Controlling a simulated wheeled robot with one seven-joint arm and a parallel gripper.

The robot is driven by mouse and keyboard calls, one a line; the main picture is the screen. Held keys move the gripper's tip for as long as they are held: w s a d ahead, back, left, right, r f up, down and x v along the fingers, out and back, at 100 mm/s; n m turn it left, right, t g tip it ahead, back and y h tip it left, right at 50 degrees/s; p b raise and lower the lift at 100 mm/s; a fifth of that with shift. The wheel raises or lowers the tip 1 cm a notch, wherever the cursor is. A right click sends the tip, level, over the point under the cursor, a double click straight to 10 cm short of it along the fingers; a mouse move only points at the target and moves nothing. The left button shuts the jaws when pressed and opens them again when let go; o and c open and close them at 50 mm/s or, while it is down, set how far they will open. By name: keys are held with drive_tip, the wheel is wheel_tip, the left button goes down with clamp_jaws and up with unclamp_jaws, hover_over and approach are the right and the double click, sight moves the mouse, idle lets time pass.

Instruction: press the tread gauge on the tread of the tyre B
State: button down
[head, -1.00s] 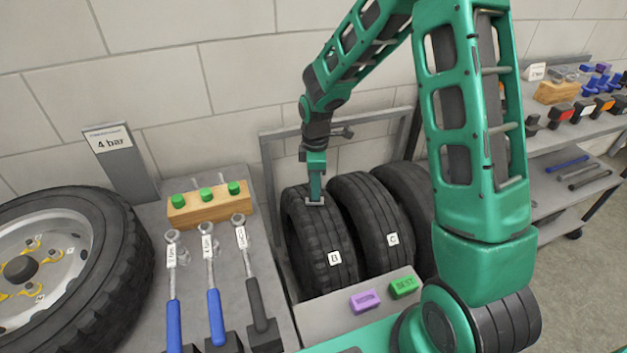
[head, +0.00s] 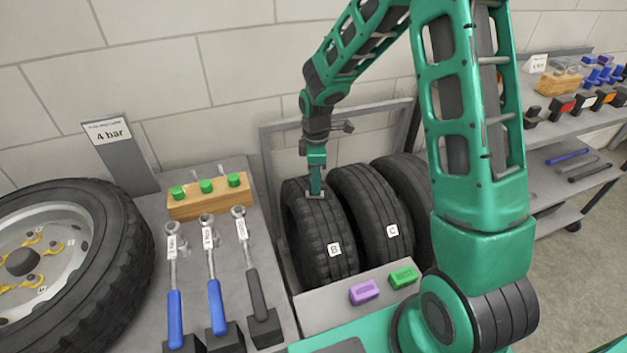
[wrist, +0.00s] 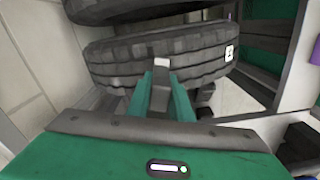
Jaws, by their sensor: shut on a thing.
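Tyre B (head: 318,235) stands upright in the rack, with its white label B (head: 334,249) low on the tread. My gripper (head: 315,190) points down at the top of this tyre. In the wrist view, my gripper (wrist: 163,88) is shut on a small grey-white piece, the tread gauge (wrist: 161,63). The gauge's far end overlaps the tread of tyre B (wrist: 205,58) and seems to touch it or lie very close. Whether it is pressed in cannot be told.
Tyre C (head: 370,205) stands close to the right of tyre B, with another tyre (head: 405,195) beyond it. The rack frame (head: 268,165) rises behind. A purple block (head: 364,291) and a green block (head: 404,276) lie in front. Several wrenches (head: 211,270) lie to the left.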

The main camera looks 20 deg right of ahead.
drive_tip(key=shift+f, duration=0.5)
idle(1.6)
drive_tip(key=shift+r, duration=3.05)
